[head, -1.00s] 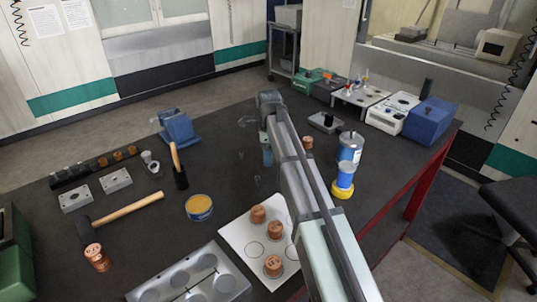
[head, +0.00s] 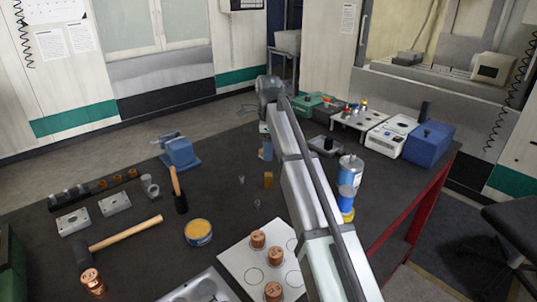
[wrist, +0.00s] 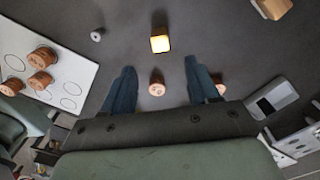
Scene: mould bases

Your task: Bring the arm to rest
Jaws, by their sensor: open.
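My gripper (wrist: 159,80) shows in the wrist view with its two blue fingers apart and nothing held between them. A copper cylinder (wrist: 157,83) stands on the table below, seen in the gap between the fingers. Another copper cylinder (wrist: 218,82) shows partly behind the right finger. In the head view my arm reaches out over the dark table (head: 130,265), with my gripper (head: 267,150) pointing down at its far end. The gripper's height above the table is hard to tell.
A brass block (head: 268,180) stands near the gripper. A white plate (head: 235,257) with copper cylinders (head: 258,238) lies left of my arm. A blue-white can (head: 350,172) stands close on its right. A hammer (head: 125,233), a yellow tin (head: 198,232) and a vise (head: 180,153) are farther left.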

